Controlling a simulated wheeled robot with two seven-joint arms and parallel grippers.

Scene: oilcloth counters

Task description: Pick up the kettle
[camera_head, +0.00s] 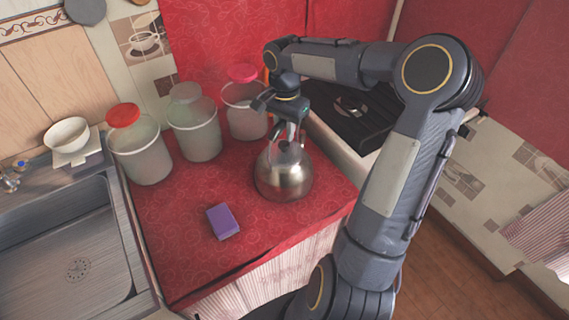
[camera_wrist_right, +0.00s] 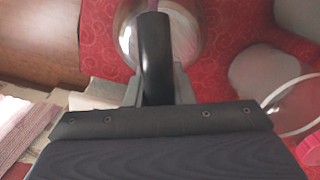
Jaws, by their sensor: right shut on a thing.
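The kettle (camera_head: 285,178) is a round, shiny metal pot on the red oilcloth counter (camera_head: 180,225), near its right edge. My right gripper (camera_head: 288,140) reaches down over the kettle from above and is shut on its handle, which the fingers partly hide. In the right wrist view the dark handle (camera_wrist_right: 155,55) lies between the fingers, with the kettle's round body (camera_wrist_right: 190,35) beyond it. I cannot tell whether the kettle's base touches the counter. My left gripper is not in view.
Several lidded clear jars (camera_head: 143,150) stand along the back of the counter, left of the kettle. A purple sponge (camera_head: 223,221) lies in front. A metal sink (camera_head: 65,240) is at left, a dark stove (camera_head: 355,110) at right. Bare counter lies around the sponge.

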